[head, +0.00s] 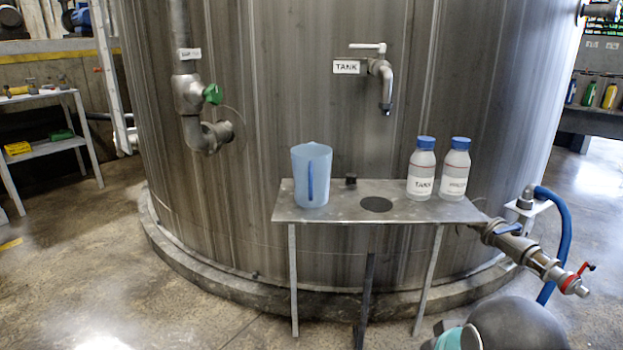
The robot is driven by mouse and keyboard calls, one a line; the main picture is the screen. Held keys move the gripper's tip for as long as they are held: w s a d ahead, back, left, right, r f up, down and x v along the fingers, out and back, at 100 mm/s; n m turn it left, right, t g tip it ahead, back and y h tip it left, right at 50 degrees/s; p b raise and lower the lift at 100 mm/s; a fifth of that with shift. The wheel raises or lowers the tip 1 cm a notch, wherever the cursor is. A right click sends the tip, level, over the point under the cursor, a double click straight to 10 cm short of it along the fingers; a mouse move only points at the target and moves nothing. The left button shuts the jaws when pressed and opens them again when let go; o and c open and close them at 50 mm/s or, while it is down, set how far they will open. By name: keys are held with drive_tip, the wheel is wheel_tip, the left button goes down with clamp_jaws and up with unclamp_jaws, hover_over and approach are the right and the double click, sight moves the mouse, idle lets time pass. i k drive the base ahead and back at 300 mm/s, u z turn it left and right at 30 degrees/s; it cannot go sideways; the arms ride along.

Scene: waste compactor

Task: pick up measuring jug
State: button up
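The measuring jug (311,176) is a translucent light blue vessel with a darker blue handle facing me. It stands upright on the left end of a small metal shelf (335,207) in front of a large tank. Nothing touches the jug, and no contents can be made out in it. My gripper is not in view. Only a rounded dark part with a teal cap, seemingly of my arm, shows at the bottom right, well below and to the right of the jug.
Two blue-capped bottles, one (422,169) labelled TANK and another (456,169), stand at the shelf's right end. A tap (383,84) juts out above the shelf. A valve with a blue hose (560,230) sits at the right. The floor at the front left is clear.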

sight(312, 162)
drive_tip(key=z, duration=3.75)
drive_tip(key=k, duration=1.9)
drive_tip(key=u, duration=1.5)
